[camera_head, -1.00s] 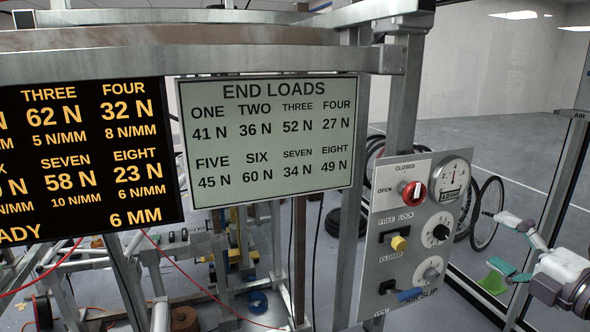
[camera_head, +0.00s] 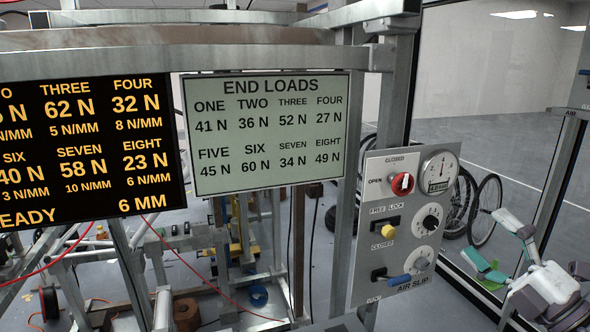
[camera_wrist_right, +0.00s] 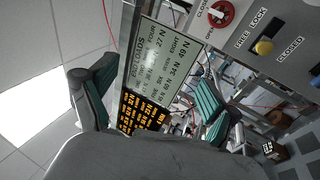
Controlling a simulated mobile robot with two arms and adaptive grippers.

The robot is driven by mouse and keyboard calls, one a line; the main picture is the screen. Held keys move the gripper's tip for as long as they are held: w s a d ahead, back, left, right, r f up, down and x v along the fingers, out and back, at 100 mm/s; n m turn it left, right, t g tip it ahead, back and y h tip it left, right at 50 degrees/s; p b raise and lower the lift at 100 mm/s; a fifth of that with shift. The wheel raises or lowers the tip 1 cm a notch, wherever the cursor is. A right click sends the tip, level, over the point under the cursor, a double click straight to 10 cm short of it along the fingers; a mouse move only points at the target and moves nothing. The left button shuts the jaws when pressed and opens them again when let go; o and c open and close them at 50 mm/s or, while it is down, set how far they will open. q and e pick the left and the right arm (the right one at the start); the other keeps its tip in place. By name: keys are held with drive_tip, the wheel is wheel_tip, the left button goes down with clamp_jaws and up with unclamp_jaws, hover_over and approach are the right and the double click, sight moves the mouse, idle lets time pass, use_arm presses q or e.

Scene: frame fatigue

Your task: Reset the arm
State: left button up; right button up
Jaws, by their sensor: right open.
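My right gripper (camera_head: 486,238) is at the right edge of the head view, beside the control panel and apart from it. Its fingers with green pads are spread and nothing is between them. In the right wrist view the open gripper (camera_wrist_right: 150,95) frames the boards behind it, with one finger on each side. The control panel (camera_head: 362,250) carries a red knob (camera_head: 402,184), a yellow knob (camera_head: 388,231) and a blue-handled lever (camera_head: 398,279). My left gripper is not in view.
The END LOADS board (camera_head: 265,180) and a black board with yellow figures (camera_head: 95,195) hang from a metal frame (camera_head: 200,60). Bicycle wheels (camera_head: 487,210) stand behind the panel. A metal post (camera_head: 556,185) rises at the right. Open grey floor lies beyond.

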drive_tip(key=s+d+f+m+g+h, duration=0.2)
drive_tip(key=s+d+f+m+h, duration=0.1)
drive_tip(key=f+m+h, duration=0.75)
drive_tip(key=s+d+f+m+g+h, duration=0.25)
drive_tip(key=f+m+h, duration=0.45)
drive_tip(key=f+m, duration=0.6)
drive_tip(key=s+a+f+g+y, duration=0.7)
drive_tip(key=s+a+f+g, duration=0.4)
drive_tip(key=s+a+f, duration=0.5)
drive_tip(key=s+d+f+n+g+b, duration=0.1)
drive_tip(key=s+f+g+b, duration=0.2)
drive_tip(key=f, duration=2.8)
use_arm(q)
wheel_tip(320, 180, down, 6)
drive_tip(key=b, duration=0.3)
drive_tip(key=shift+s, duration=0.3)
use_arm(e)
drive_tip(key=s+d+f, duration=0.3)
drive_tip(key=s+f, duration=1.4)
drive_tip(key=f, duration=0.1)
drive_tip(key=shift+s+f, duration=0.2)
